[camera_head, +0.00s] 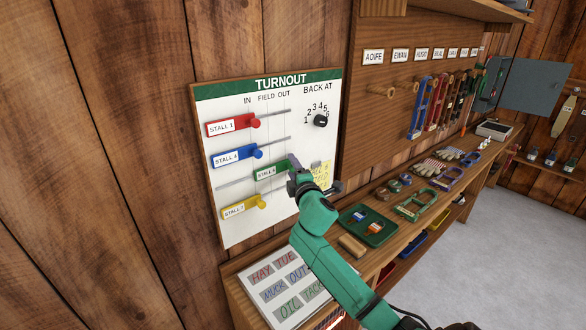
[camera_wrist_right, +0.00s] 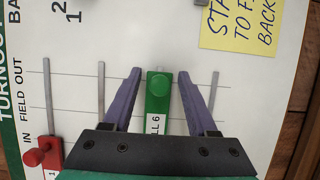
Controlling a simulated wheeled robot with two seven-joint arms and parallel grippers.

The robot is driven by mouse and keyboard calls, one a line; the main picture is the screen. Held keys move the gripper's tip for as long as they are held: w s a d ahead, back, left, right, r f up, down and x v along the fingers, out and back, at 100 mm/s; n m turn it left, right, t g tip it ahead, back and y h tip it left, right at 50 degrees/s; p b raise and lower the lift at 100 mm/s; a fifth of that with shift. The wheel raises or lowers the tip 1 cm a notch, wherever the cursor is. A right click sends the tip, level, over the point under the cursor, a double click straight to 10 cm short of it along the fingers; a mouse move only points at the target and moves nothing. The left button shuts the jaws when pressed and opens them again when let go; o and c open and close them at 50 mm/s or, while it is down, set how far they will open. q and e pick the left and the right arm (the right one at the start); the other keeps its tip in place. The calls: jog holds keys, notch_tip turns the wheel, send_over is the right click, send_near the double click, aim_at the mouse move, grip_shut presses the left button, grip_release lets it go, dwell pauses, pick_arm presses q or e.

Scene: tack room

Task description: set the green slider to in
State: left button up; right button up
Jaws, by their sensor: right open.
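The green slider (camera_head: 270,172), labelled Stall 6, sits on the white turnout board (camera_head: 226,175). It stands farther toward the OUT side than the other sliders. In the right wrist view the green slider (camera_wrist_right: 158,97) shows its round knob near the upper of the thin cross lines. My right gripper (camera_head: 296,172) is at the board by the knob end, partly hiding it. In the wrist view my right gripper (camera_wrist_right: 160,72) is open, one purple finger on each side of the slider with gaps between. Contact with the board cannot be told. My left gripper is not in view.
Red (camera_head: 228,125), blue (camera_head: 233,156) and yellow (camera_head: 240,207) sliders sit farther left on the board. A black dial (camera_head: 320,121) and a yellow note (camera_head: 322,172) are at its right. Below, a bench holds a green tray (camera_head: 377,236) and a lettered white panel (camera_head: 262,298).

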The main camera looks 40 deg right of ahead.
grip_shut()
jog(key=shift+a, duration=0.15)
dwell(1.2)
